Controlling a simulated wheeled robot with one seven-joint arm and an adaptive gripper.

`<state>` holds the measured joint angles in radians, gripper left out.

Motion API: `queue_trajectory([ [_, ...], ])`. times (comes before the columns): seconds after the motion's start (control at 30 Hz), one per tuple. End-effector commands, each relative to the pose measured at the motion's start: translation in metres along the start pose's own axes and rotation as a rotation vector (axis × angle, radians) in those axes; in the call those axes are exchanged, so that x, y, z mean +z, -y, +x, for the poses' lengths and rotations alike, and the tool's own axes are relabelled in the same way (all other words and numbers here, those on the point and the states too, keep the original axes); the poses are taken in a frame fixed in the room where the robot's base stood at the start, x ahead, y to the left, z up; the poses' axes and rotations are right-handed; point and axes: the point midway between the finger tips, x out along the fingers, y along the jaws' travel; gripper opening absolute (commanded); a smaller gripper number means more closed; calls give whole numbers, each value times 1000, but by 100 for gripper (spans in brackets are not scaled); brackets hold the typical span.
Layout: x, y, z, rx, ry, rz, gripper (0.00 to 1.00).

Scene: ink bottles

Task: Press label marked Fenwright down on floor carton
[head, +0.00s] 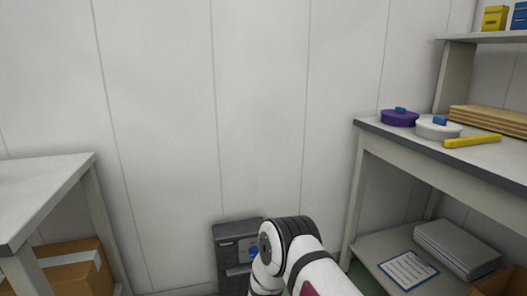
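A brown cardboard carton (62,277) shows at the lower left, under the left table. A pale strip or label (88,258) runs across its top and down its side. I cannot read any marking on it, so I cannot tell whether it says Fenwright. The carton's lower part is cut off by the picture's edge. Part of my white and black arm rises at the bottom middle, to the right of the carton and apart from it in the picture. My gripper is not in view.
A grey unit (228,257) stands against the wall, partly behind my arm. The left table (40,185) overhangs the carton. The right bench (480,155) holds purple and white round items; its lower shelf (368,250) holds a printed sheet and grey stack.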

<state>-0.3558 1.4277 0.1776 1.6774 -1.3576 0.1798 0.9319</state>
Motion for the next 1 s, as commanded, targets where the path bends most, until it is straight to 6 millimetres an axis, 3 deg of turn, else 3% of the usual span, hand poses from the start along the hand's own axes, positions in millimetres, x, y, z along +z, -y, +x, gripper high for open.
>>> queue_trajectory([
  [1.0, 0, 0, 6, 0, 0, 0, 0],
])
